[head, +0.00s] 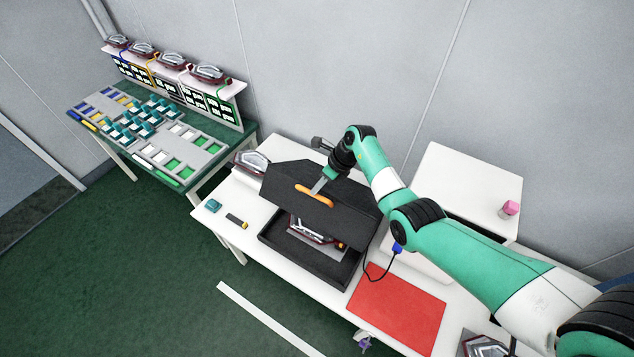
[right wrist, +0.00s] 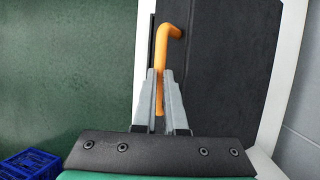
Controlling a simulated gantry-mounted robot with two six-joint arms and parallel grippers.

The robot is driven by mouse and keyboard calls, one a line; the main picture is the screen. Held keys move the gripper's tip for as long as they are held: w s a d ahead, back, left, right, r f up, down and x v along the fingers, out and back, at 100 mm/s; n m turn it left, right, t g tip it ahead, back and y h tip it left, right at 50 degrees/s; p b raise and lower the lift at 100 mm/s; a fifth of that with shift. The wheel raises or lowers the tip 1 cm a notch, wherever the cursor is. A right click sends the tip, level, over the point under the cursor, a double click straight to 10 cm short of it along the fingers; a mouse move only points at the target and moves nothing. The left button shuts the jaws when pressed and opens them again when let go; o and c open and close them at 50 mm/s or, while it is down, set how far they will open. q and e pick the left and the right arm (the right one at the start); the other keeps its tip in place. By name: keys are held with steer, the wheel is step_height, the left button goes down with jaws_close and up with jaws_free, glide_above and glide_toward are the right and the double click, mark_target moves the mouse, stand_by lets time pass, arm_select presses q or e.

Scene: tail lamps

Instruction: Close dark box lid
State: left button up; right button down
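The dark box (head: 305,263) stands on the white table, with a tail lamp (head: 312,229) inside it. Its dark lid (head: 336,204) is tilted up over the box, partly open. An orange handle (head: 314,195) sits on the lid; it also shows in the right wrist view (right wrist: 170,38). My right gripper (head: 320,187) is at this handle. In the right wrist view its fingers (right wrist: 161,78) are closed around the orange bar. The lid (right wrist: 222,60) fills the right of that view. My left gripper is not in view.
A red mat (head: 397,308) lies right of the box. A teal block (head: 213,206) and a small dark tool (head: 236,220) lie left. Another tail lamp (head: 252,162) stands behind. A white cabinet (head: 462,185) is at the back right.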

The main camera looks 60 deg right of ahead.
steer(key=c, duration=1.4)
jaws_free()
steer(key=shift+a+f, duration=0.25)
steer(key=shift+a, duration=0.35)
steer(key=shift+o, duration=1.1)
steer(key=shift+d+r, duration=0.2)
steer(key=shift+d, duration=0.35)
steer(key=shift+o, duration=1.3)
steer(key=shift+d, duration=0.2)
steer(key=shift+o, duration=0.6)
steer(key=shift+a, duration=0.15)
steer(key=v, duration=1.1)
steer(key=shift+r+p, duration=0.25)
steer(key=shift+p, duration=0.2)
